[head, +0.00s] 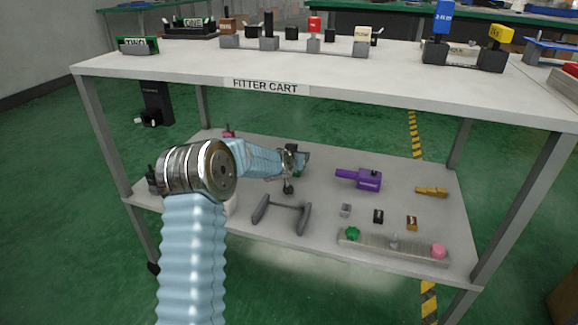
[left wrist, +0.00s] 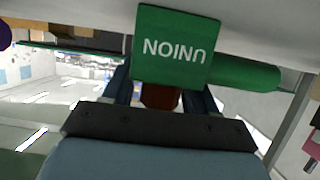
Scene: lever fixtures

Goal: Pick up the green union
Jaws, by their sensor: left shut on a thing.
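The green union (left wrist: 177,30), a block with UNION lettering and a round green rod on one side, fills the upper middle of the left wrist view, where its lettering is upside down. My left gripper (left wrist: 160,92) is shut on it, with one dark finger on each side. In the head view my left gripper (head: 297,162) is over the lower shelf of the cart, and the union is mostly hidden there by the gripper and arm. I cannot tell whether the union touches the shelf. My right gripper is in neither view.
The lower shelf (head: 330,215) also holds a purple piece (head: 368,180), a brass-coloured piece (head: 432,191), a grey frame (head: 283,214), small blocks and a bar (head: 385,249) with coloured knobs. The upper shelf (head: 300,66) and its posts enclose the space.

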